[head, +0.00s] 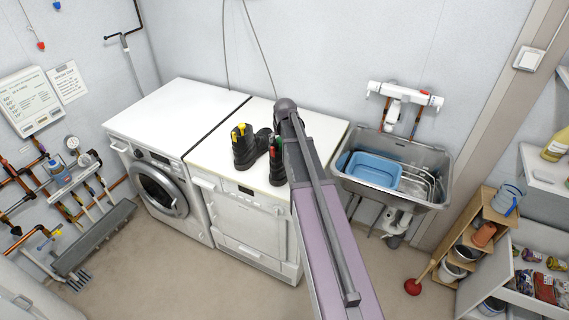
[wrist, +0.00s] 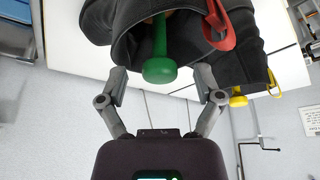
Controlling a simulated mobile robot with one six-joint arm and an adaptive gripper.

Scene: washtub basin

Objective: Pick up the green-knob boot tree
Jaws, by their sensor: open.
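The green-knob boot tree (wrist: 160,66) sits in a black boot (wrist: 135,40) with a red pull loop (wrist: 222,35). In the head view that boot (head: 277,172) stands on the right-hand white machine, with the green knob (head: 277,143) showing at its top. My gripper (wrist: 161,74) is open and empty, its two fingers on either side of the green knob. No contact with the knob can be seen. The boot tree's lower part is hidden inside the boot. In the head view my arm hides the gripper.
A second black boot (head: 244,153) with a yellow-knob boot tree (head: 239,130) stands close on the left. The white machine top (head: 215,155) is otherwise mostly clear. A sink (head: 425,157) holding a blue basin (head: 372,172) is on the right.

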